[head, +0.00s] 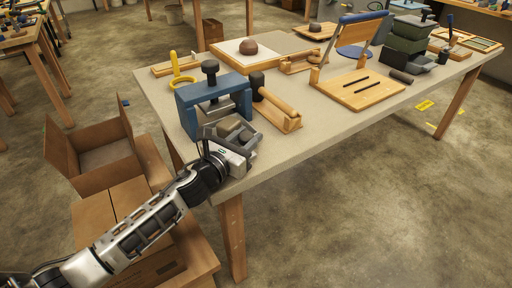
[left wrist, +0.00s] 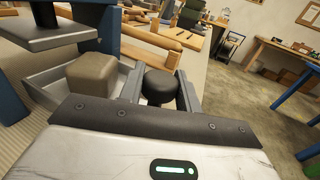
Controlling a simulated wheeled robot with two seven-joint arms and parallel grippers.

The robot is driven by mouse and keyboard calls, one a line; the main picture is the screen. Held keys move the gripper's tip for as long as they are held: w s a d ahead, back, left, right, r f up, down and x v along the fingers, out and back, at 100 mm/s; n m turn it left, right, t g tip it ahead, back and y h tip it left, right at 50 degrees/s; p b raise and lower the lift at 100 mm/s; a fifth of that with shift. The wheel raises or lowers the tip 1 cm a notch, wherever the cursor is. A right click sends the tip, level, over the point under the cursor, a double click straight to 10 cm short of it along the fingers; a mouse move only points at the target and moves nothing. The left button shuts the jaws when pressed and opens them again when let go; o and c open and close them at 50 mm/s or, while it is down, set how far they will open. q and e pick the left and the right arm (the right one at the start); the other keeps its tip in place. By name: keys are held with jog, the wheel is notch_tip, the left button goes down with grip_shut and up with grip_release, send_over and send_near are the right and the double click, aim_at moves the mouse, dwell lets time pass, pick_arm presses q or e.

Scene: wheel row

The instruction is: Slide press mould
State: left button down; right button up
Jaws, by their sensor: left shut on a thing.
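The press has a blue frame (head: 215,100) with a black knob on top, near the table's front left corner. Its dark pressing plate also hangs at the upper left in the left wrist view (left wrist: 62,36). The mould (left wrist: 42,82) is a shallow grey tray below the plate, with a brownish block (left wrist: 90,75) in it. My left gripper (head: 240,142) is at the table's front edge before the press. Its fingers are closed on a dark round knob (left wrist: 158,85) on the mould's near side. The mould is mostly hidden in the head view. My right gripper is out of view.
A rolling pin (head: 277,103) lies on a wooden stand right of the press. A yellow tool (head: 178,66) stands behind it. A slotted wooden board (head: 360,92) lies further right. Cardboard boxes (head: 90,160) stand left of the table. Table surface in front of the stand is clear.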

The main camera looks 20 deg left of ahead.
aim_at(228, 123)
pick_arm(q)
jog(key=w+a, duration=0.1)
jog(key=a, duration=0.1)
jog(key=w+a+b, duration=0.1)
jog(key=w+a, duration=0.3)
jog(key=shift+a+f+b, duration=0.1)
jog(key=shift+a+b, duration=0.1)
jog(key=shift+b, duration=0.15)
jog(key=shift+w+a+r, duration=0.1)
jog(key=shift+a+r, duration=0.1)
jog(key=shift+a, duration=0.1)
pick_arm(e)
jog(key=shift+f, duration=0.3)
pick_arm(q)
jog(key=c, duration=1)
grip_release()
jog(key=shift+w, duration=0.1)
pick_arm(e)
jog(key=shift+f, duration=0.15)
pick_arm(q)
jog(key=shift+s+f, duration=0.1)
jog(key=shift+s, duration=0.2)
jog(key=b+v, duration=0.1)
jog(key=v, duration=1.4)
jog(key=shift+s, duration=0.25)
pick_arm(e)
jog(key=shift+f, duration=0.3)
